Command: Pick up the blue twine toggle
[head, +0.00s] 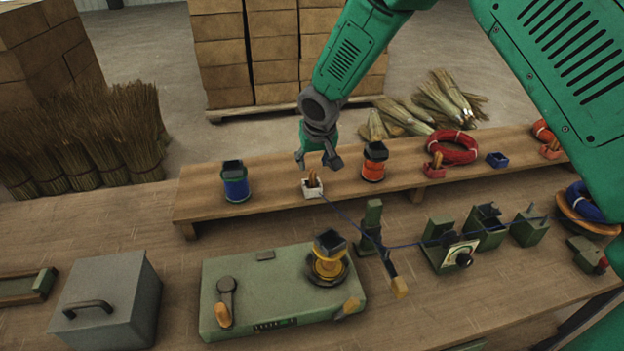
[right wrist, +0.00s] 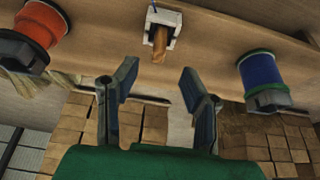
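The blue twine toggle (head: 315,179) is a small wooden peg standing in a white holder (head: 310,193) on the raised shelf. A thin blue twine runs from it to the right, past green fixtures. In the right wrist view the toggle (right wrist: 159,46) and its white holder (right wrist: 163,19) are at top centre, beyond the fingertips. My right gripper (head: 319,160) is just above the toggle in the head view, pointing down. Its fingers (right wrist: 159,82) are apart with nothing between them. My left gripper is not in view.
A blue spool (head: 236,186) stands left of the holder and an orange spool (head: 373,166) stands right of it. Farther right are a red twine coil (head: 453,147) and a red holder (head: 434,171). A green winder base (head: 270,285) and grey box (head: 106,300) sit on the lower bench.

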